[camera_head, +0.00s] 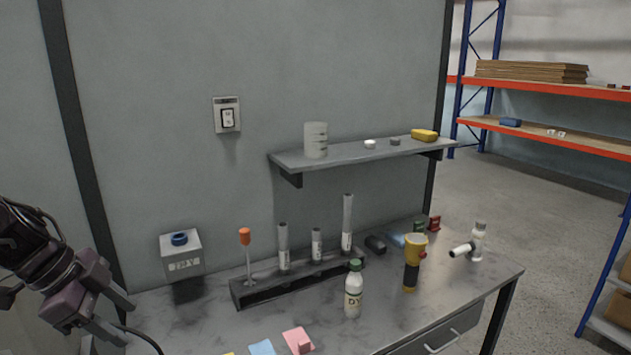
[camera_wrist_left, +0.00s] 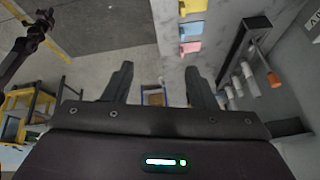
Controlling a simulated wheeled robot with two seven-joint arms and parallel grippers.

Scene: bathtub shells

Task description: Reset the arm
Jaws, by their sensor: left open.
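My left arm comes in at the lower left of the head view. Its gripper (camera_head: 127,320) is open and empty, in the air off the left end of the grey workbench (camera_head: 205,318). The left wrist view shows the two fingers (camera_wrist_left: 160,72) spread apart with nothing between them. The bench, with its paper squares and rack, lies beyond the fingers to the right in that view. No jaws of my right gripper can be made out; a dark jointed shape at the left of the wrist view is unclear.
A blue-buttoned box (camera_head: 182,254) stands at the bench's back left, near the gripper. A rack (camera_head: 262,292) of tubes, a white bottle (camera_head: 353,290), a yellow flashlight (camera_head: 412,262) and coloured paper squares (camera_head: 297,339) occupy the bench. A wall shelf (camera_head: 350,156) overhangs it.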

